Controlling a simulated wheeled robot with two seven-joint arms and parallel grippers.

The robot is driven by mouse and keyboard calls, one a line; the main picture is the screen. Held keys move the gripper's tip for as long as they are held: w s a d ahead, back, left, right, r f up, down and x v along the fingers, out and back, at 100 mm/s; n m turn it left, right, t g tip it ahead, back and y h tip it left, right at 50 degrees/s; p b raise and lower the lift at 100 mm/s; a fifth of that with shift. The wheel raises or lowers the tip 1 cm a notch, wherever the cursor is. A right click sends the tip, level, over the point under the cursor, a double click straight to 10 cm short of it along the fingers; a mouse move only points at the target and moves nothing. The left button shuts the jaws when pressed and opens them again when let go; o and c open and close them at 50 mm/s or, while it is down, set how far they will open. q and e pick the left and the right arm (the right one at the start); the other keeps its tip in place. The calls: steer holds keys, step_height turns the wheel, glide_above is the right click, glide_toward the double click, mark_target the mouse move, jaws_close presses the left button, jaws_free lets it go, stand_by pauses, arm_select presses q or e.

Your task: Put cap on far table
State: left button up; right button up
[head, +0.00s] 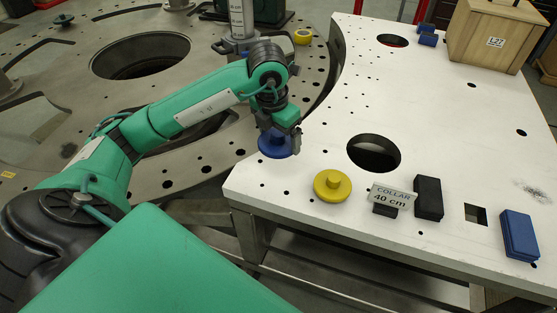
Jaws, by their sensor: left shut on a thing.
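My left gripper (281,131) is shut on a round blue cap (273,147) with a wide flange. The cap is at the left edge of the white table (300,110). I cannot tell whether it touches the tabletop or is just above it. A similar round yellow cap (332,186) with a raised knob sits on the white table, to the right of and nearer than the blue one. My right gripper does not show.
The white table has a large round hole (373,153) and a square hole. A "COLLAR 40 cm" sign (391,196), a black block (428,198) and a blue block (519,235) stand near its front. A wooden crate (493,37) is far right. A round turret plate (60,75) lies left.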

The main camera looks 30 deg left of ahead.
arm_select(q)
step_height(320, 180, down, 10)
steer(key=shift+f+p, duration=0.1)
steer(key=shift+p, duration=1)
steer(key=shift+f+b, duration=0.15)
steer(key=shift+b, duration=0.15)
steer(key=o, duration=0.9)
steer(key=r+b, duration=0.1)
steer(key=r, duration=0.2)
steer(key=s+r+b, duration=0.1)
steer(key=r, duration=0.3)
steer(key=r+b, duration=0.1)
steer(key=r, duration=0.3)
steer(key=shift+s+a, duration=0.15)
steer(key=shift+s, duration=0.1)
steer(key=shift+s+r, duration=0.15)
steer(key=shift+r, duration=0.5)
